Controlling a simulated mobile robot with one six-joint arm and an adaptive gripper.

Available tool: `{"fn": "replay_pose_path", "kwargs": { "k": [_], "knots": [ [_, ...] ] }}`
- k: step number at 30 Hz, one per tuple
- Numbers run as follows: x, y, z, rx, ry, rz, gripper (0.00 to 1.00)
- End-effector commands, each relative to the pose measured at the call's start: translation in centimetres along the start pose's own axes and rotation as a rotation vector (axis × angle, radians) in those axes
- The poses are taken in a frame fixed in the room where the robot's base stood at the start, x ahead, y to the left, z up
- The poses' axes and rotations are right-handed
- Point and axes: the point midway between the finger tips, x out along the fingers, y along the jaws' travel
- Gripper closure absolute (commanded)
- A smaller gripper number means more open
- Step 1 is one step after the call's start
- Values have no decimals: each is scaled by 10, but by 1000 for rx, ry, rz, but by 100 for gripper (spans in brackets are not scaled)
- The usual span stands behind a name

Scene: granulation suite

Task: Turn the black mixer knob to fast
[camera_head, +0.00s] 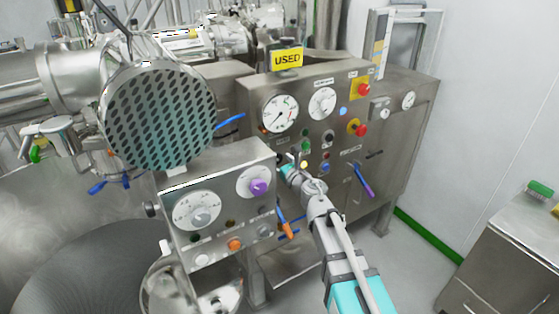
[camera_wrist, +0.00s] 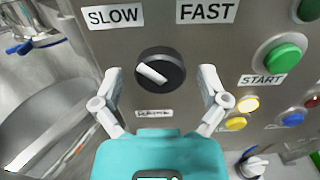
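The black mixer knob (camera_wrist: 174,64) is on the steel panel in the wrist view, with a white bar across its face. The bar slants up to the left, toward the SLOW label (camera_wrist: 115,16). The FAST label (camera_wrist: 208,11) is up and to the right of the knob. My gripper (camera_wrist: 159,74) is open, one finger on each side of the knob, with visible gaps between fingers and knob. In the head view my gripper (camera_head: 288,167) is at the control panel's lower left and hides the knob.
A green START button (camera_wrist: 282,58) and yellow, blue and red buttons lie right of the knob. In the head view, a nearer box with a purple knob (camera_head: 259,187) and an orange-tipped blue lever (camera_head: 284,222) stand close left of my arm.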

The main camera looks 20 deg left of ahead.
Motion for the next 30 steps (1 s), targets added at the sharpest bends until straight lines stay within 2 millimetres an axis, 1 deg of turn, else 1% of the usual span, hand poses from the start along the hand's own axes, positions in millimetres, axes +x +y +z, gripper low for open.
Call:
{"fn": "replay_pose_path", "kwargs": {
  "k": [1, 2, 3, 11, 12, 20, 26, 30],
  "knots": [
    [0, -1, 0, 0, 0, -1, 24],
    [0, -1, 0, 0, 0, -1, 30],
    [0, -1, 0, 0, 0, -1, 37],
    [0, -2, 0, 0, 0, -3, 85],
    [-1, -7, 0, 0, 0, -10, 86],
    [-1, -5, 0, 22, 0, -7, 86],
    [-1, -5, 0, 92, -1, -7, 86],
    [-1, -5, 0, 177, -1, -7, 86]
  ]
}}
